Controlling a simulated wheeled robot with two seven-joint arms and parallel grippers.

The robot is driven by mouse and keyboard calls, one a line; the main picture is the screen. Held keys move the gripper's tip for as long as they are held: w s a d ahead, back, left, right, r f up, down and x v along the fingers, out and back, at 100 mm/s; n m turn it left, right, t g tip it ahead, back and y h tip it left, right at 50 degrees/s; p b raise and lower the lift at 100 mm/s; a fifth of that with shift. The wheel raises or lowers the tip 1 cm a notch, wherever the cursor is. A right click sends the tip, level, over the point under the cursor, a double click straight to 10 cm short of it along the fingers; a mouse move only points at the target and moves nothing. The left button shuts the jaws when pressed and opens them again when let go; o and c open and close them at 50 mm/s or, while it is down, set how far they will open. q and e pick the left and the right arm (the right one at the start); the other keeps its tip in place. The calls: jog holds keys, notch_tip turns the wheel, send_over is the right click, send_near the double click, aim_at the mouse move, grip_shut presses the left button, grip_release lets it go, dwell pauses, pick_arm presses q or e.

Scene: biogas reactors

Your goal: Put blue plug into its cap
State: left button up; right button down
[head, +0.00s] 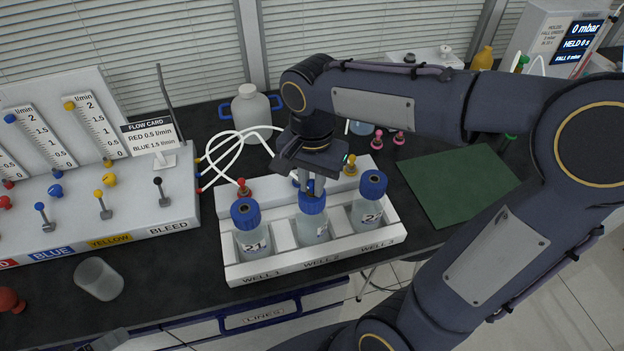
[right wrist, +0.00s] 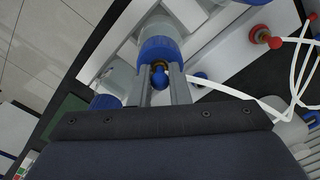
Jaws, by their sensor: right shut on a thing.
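My right gripper (head: 313,190) points down over the middle bottle (head: 312,229) in the well rack. Its two fingers (right wrist: 161,92) are shut on the small blue plug (right wrist: 158,82), which shows between them in the right wrist view. The bottle's blue cap (head: 312,205) is right below the fingertips; in the right wrist view the cap (right wrist: 158,48) has a brass-coloured port facing the plug. Plug and port overlap in that view; I cannot tell how deep the plug sits. In the head view the fingers mostly hide the plug.
The white rack (head: 240,274) also holds blue-capped bottles at WELL 1 (head: 253,243) and WELL 3 (head: 366,215). A red plug (head: 243,188) and a yellow plug (head: 351,167) stand behind, with white tubes looping left. A green mat (head: 460,185) lies clear at right.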

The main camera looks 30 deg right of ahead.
jog(key=c, duration=1.3)
grip_release()
notch_tip(320, 180, up, 8)
jog(key=shift+f, duration=0.1)
jog(key=shift+s, duration=0.1)
jog(key=shift+s+d+f, duration=0.1)
jog(key=shift+s+f, duration=0.1)
jog(key=shift+s, duration=0.1)
jog(key=s+f+n+t+y, duration=0.1)
jog(key=s+f+n+t, duration=0.1)
jog(key=s+n, duration=0.1)
jog(key=s+f+n+t+y, duration=0.1)
jog(key=s+f+n, duration=0.2)
jog(key=s, duration=0.1)
jog(key=s+a+f+n+t+y, duration=0.1)
jog(key=s+f+n+t, duration=0.1)
jog(key=s+f+n, duration=0.1)
jog(key=shift+s+a+f+t+y, duration=0.1)
jog(key=shift+s+f+t+y, duration=0.15)
jog(key=shift+s+y, duration=0.2)
